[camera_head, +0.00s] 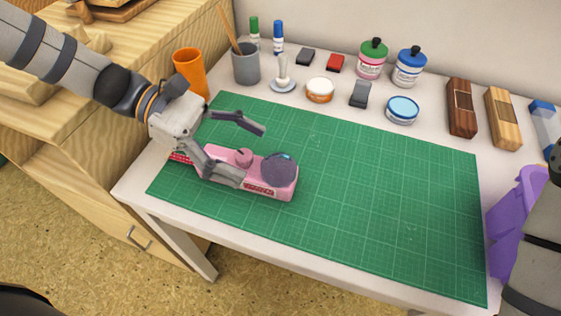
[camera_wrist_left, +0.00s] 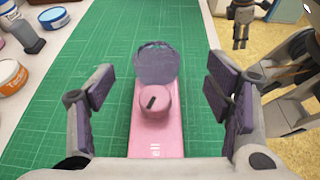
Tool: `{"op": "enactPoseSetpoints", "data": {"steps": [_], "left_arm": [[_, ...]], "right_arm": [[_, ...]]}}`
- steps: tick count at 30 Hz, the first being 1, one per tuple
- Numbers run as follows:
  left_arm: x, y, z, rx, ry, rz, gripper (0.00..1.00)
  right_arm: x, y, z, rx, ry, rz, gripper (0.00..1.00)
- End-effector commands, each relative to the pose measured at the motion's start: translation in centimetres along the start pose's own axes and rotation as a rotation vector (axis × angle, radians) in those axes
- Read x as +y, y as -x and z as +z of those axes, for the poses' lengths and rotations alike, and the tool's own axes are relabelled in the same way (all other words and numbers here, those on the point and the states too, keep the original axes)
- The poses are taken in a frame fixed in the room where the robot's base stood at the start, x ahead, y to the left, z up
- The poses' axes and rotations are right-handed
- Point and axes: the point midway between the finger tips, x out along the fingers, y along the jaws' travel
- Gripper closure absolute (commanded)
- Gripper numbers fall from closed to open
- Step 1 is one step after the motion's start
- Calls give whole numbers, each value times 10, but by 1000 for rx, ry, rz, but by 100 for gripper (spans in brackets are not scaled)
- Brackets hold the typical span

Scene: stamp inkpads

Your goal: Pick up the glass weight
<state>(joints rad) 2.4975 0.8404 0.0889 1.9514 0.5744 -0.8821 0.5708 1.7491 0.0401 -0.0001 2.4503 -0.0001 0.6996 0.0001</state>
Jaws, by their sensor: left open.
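The glass weight (camera_head: 278,170) is a rounded, bluish, see-through piece on the right end of a pink base (camera_head: 256,190). In the left wrist view, the glass weight (camera_wrist_left: 156,62) sits at the far end of the pink base (camera_wrist_left: 155,138), beyond a pink knob with a dark mark (camera_wrist_left: 154,102). My left gripper (camera_head: 250,155) is open, with its fingers on either side of the pink base and short of the weight. It holds nothing. A dark gripper-like part (camera_wrist_left: 241,22), apparently my right gripper, shows small in the left wrist view; its jaws are unclear.
The green mat (camera_head: 390,200) is clear to the right. Behind it stand a grey brush cup (camera_head: 246,66), ink bottles (camera_head: 372,58), small jars (camera_head: 402,110) and wooden blocks (camera_head: 462,108). An orange cup (camera_head: 190,70) is near my left wrist. A purple object (camera_head: 512,225) is at right.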

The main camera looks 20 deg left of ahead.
Motion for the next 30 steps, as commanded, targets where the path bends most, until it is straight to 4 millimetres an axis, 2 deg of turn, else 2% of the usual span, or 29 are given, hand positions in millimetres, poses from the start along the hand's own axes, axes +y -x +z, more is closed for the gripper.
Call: {"op": "enactPoseSetpoints", "data": {"steps": [3,7,15,21,23,25,26,30], "left_arm": [[1,-24,-9,-1,9,-7,28],[3,-45,-8,0,4,-4,28],[3,-49,-5,0,-2,0,28],[4,-49,-5,0,-2,0,73],[4,-49,-6,0,-2,0,85],[4,-49,-5,-1,-2,0,85],[4,-49,-5,-1,-2,0,90],[4,-49,-5,-1,-2,0,90]], "right_arm": [[0,-9,5,-26,1,1,60],[0,-14,8,-37,1,2,60],[0,-13,7,-35,1,2,60],[0,-13,7,-35,1,2,60],[0,-13,7,-35,1,2,60],[0,-13,7,-35,1,2,60],[0,-13,7,-35,1,2,60],[0,-13,7,-34,1,2,60]]}}
